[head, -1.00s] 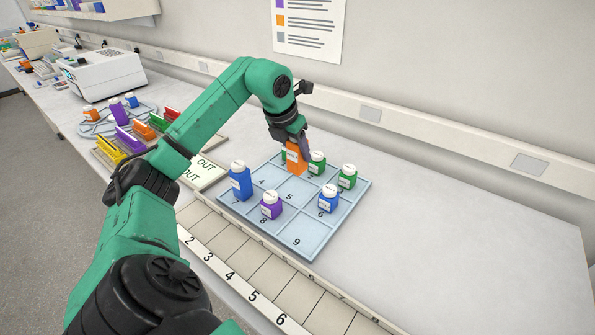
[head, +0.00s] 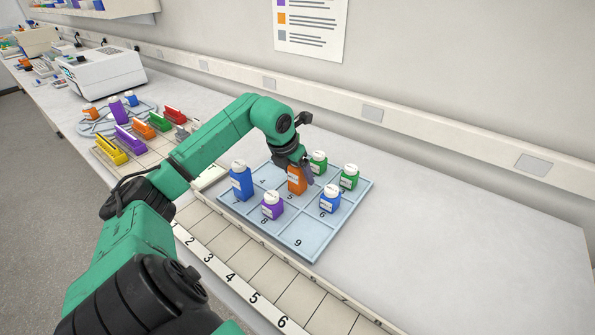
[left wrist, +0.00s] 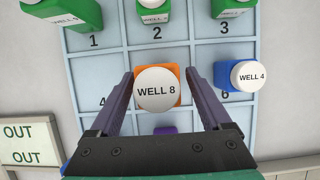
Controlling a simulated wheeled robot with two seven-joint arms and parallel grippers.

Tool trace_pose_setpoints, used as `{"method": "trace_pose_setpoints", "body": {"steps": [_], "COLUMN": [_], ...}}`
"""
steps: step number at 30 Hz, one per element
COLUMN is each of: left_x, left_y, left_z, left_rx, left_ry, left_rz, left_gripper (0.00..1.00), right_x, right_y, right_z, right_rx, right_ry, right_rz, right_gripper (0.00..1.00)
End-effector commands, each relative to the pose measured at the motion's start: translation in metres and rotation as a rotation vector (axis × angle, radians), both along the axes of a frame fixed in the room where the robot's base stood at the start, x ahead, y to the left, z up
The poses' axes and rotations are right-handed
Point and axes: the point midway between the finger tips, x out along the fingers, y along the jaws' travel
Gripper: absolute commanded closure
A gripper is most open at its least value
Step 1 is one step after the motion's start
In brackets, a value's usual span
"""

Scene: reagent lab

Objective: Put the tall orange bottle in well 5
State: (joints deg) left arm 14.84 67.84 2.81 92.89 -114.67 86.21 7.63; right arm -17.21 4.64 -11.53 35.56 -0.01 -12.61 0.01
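The tall orange bottle (head: 296,182) stands upright at well 5, the middle cell of the pale blue rack (head: 318,244). Its white cap reads WELL 8 in the left wrist view (left wrist: 157,90). My left gripper (head: 296,166) is at the bottle from above, with one finger close against each side; the left wrist view shows the fingers (left wrist: 158,76) on either side of its body. The bottle hides the number of its cell, and I cannot tell whether its base touches the rack. My right gripper is not in view.
A blue bottle (head: 241,184), a purple bottle (head: 271,206), a small blue bottle (head: 330,199) and green bottles (head: 349,177) stand in surrounding wells. Well 9 is empty. An OUT card (left wrist: 24,142) lies beside the rack. The bench to the right is clear.

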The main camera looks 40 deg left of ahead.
Motion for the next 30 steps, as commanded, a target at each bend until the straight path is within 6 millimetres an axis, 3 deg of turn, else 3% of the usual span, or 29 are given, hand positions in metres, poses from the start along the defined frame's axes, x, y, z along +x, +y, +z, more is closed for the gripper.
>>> {"method": "trace_pose_setpoints", "body": {"steps": [4, 7, 15, 19, 30], "left_x": [0.0, -0.005, -0.033, -0.042, -0.046], "left_y": [0.0, 0.001, -0.003, -0.004, -0.005], "left_z": [0.005, 0.015, 0.082, 0.106, 0.113], "left_rx": [0.0, 0.004, 0.005, 0.002, 0.0], "left_ry": [-0.001, -0.003, -0.003, -0.002, 0.001], "left_rz": [0.0, 0.002, 0.002, 0.001, 0.0], "left_gripper": [0.18, 0.18, 0.18, 0.18, 0.18], "right_x": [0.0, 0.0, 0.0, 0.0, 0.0], "right_y": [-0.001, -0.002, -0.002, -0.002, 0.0], "right_z": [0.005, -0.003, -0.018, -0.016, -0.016], "right_rx": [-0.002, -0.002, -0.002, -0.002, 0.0], "right_ry": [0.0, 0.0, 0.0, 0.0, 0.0], "right_rz": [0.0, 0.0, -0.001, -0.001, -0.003], "right_gripper": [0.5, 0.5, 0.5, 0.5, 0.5]}}
